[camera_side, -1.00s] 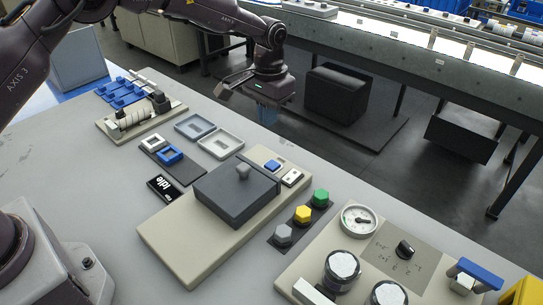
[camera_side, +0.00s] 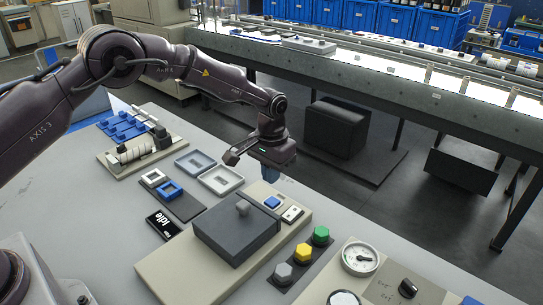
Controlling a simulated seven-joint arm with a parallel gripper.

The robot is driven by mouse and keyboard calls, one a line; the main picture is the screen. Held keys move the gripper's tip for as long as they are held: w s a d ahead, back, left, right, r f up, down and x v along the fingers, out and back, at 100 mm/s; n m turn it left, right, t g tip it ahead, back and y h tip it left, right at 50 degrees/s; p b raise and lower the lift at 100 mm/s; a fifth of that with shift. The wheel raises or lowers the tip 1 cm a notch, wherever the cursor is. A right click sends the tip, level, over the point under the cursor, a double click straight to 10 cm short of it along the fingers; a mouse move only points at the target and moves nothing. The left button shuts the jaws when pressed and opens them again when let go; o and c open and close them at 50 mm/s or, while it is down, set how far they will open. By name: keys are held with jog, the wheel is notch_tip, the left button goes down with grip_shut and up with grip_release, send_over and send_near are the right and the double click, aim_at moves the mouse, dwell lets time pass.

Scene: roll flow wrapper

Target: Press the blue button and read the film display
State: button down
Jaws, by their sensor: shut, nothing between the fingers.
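The blue button (camera_side: 272,202) is a small square on a light plate at the back corner of the beige base. My gripper (camera_side: 267,180) points down just above and behind the blue button in the picture. Its fingers are shut and empty, and a gap seems to show between them and the button. The fingertips are small and partly hidden by the hand. The black display (camera_side: 163,224) lies left of the base and shows the white word "idle".
A dark box with a knob (camera_side: 236,232) sits on the beige base, close to the button. A white switch plate (camera_side: 292,214) is right of it. Grey, yellow and green hexagonal knobs (camera_side: 303,253) stand further right.

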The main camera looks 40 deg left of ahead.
aim_at(271, 202)
notch_tip(271, 202, down, 6)
jog(key=shift+f, duration=0.15)
dwell(0.4)
jog(key=shift+s+f, duration=0.1)
jog(key=shift+f, duration=0.95)
notch_tip(271, 202, up, 15)
jog(key=shift+w, duration=0.35)
jog(key=shift+r, duration=0.1)
